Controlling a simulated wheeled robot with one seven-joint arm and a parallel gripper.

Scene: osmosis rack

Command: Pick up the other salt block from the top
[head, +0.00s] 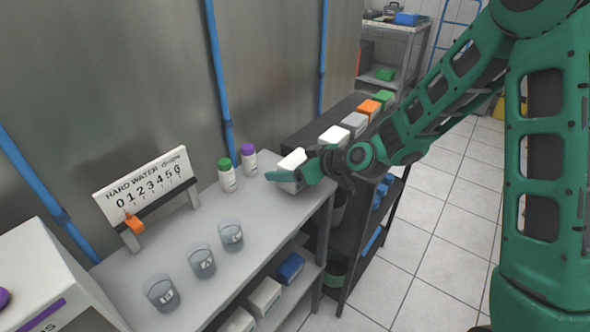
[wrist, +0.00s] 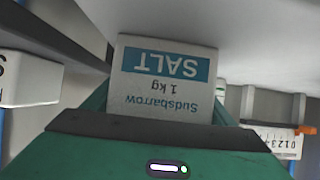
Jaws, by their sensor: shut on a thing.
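My gripper (head: 297,174) is shut on a white salt block (head: 291,161) with a blue label band. In the wrist view the held salt block (wrist: 168,97) sits between the green fingers, and its "SALT" and "1 kg" lettering shows upside down. In the head view the block is at the near end of the dark rack, by the far right corner of the grey bench. I cannot tell whether it touches a surface below. Another white block (head: 334,136) stands on the rack top behind my gripper. A white block with a partly cut-off letter (wrist: 30,80) shows at the left in the wrist view.
The dark rack (head: 300,139) also carries grey, orange and green-topped blocks. The grey bench (head: 268,215) holds two capped bottles (head: 227,175), several glass beakers (head: 201,261) and a hard water scale (head: 145,185) with an orange slider. The bench top between bottles and beakers is clear.

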